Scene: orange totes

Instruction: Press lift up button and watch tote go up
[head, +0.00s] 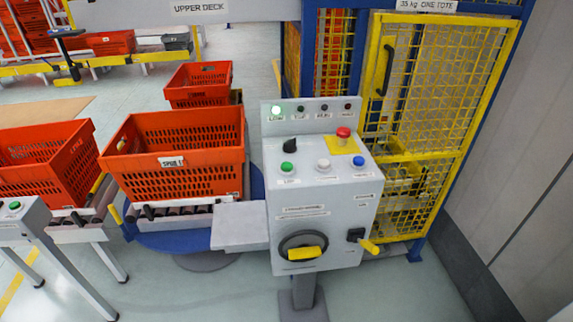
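A grey control panel (322,220) stands on a post in the middle. Its sloped top has a green button (288,168), a white button (323,164) and a blue button (359,160) in a row; their labels are too small to read. Behind them are a black selector knob (290,145) and a red mushroom button (343,133) on a yellow plate. An orange tote (208,178) with a white label sits on rollers left of the panel. Neither gripper is in view.
A yellow mesh cage (440,100) with a door handle stands behind right, signed for one tote. Another orange tote (40,165) is at left, beside a grey stand with a green button (14,206). A smaller tote (198,80) is behind. A grey wall closes the right side.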

